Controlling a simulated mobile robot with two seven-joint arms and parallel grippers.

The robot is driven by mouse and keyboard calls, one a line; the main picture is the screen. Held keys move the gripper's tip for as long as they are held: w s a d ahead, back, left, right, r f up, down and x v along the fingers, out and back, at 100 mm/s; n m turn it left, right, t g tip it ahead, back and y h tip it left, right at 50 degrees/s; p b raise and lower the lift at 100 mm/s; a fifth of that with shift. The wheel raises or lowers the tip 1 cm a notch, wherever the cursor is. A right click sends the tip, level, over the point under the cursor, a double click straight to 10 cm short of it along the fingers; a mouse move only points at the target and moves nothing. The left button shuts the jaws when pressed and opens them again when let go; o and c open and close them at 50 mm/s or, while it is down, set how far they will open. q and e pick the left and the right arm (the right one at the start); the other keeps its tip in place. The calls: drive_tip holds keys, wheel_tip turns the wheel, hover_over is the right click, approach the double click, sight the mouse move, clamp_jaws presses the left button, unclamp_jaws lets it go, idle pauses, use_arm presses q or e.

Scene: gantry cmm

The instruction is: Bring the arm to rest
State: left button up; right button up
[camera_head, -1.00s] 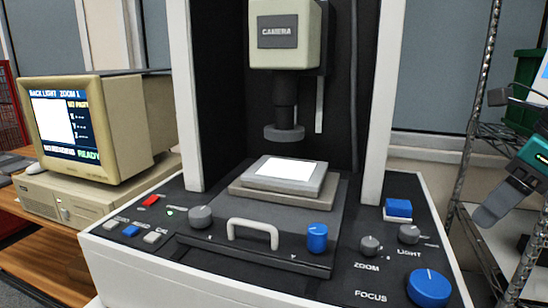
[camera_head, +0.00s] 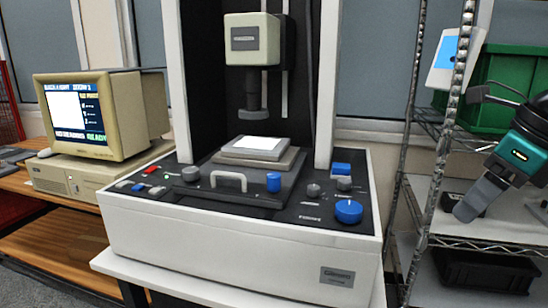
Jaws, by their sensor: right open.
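My right gripper (camera_head: 468,210) is at the right edge of the head view, its finger pointing down and left. It is open, and I see nothing between its fingers. It hangs apart from the measuring machine (camera_head: 225,245), to the right of it and in front of the wire rack. My right wrist shows a teal band with a lit display. My left gripper is not in view.
The machine has a blue focus knob (camera_head: 349,211), a front handle (camera_head: 229,176) and a lit stage (camera_head: 258,144) under its camera head (camera_head: 252,39). A monitor (camera_head: 80,110) stands left. The wire rack (camera_head: 450,130) at right holds a green bin (camera_head: 505,75) and a black bin (camera_head: 485,272).

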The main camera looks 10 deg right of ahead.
drive_tip(key=w+a+f+m+t+y+p, duration=0.25)
drive_tip(key=a+m+y, duration=0.25)
drive_tip(key=a+y, duration=0.45)
drive_tip(key=w+a+f+m+t+y+p, duration=0.3)
drive_tip(key=a+m+y, duration=0.35)
drive_tip(key=a, duration=0.65)
drive_tip(key=w+d+f+m+t+h, duration=0.25)
drive_tip(key=f+m+t+h, duration=0.7)
drive_tip(key=m, duration=0.75)
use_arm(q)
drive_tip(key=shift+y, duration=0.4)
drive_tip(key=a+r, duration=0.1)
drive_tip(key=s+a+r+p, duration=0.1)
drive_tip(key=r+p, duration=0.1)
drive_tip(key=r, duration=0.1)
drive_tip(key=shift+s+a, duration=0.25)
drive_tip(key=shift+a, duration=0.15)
use_arm(e)
drive_tip(key=s+f+m+g+h, duration=0.3)
drive_tip(key=s+f, duration=0.4)
drive_tip(key=f, duration=0.3)
drive_tip(key=s+f+m+g+h, duration=0.3)
drive_tip(key=s+f+m+g, duration=0.2)
drive_tip(key=f, duration=0.5)
drive_tip(key=shift+s+f+m, duration=0.2)
drive_tip(key=shift+s+m, duration=0.7)
drive_tip(key=shift+m, duration=0.25)
